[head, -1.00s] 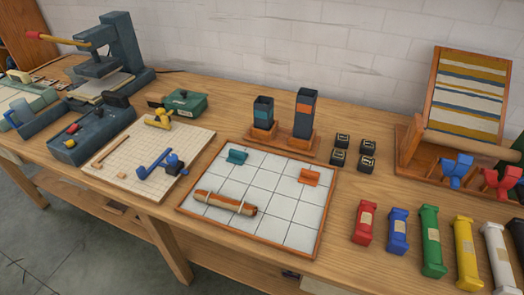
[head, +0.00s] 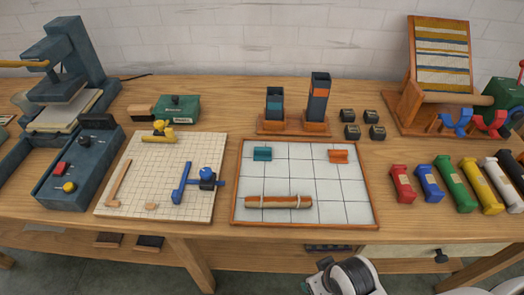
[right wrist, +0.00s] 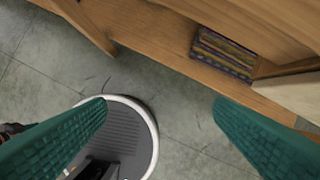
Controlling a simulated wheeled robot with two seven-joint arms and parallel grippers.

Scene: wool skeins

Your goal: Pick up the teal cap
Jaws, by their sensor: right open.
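The teal cap (head: 262,153) lies on the white gridded board with a wooden frame (head: 305,222), near its back left corner. An orange piece of similar shape (head: 339,156) lies near the back right corner. My right gripper (right wrist: 160,108) shows in the right wrist view with two teal textured fingers wide apart and nothing between them. It is over the floor beside the bench, away from the cap. My left gripper is not in view.
A brown roll (head: 279,202) lies at the board's front. Behind stand two dark holders on a wooden base (head: 295,129). Several black blocks (head: 352,131) and coloured skeins (head: 430,184) are to the right. A pegged cream board (head: 135,195) is left.

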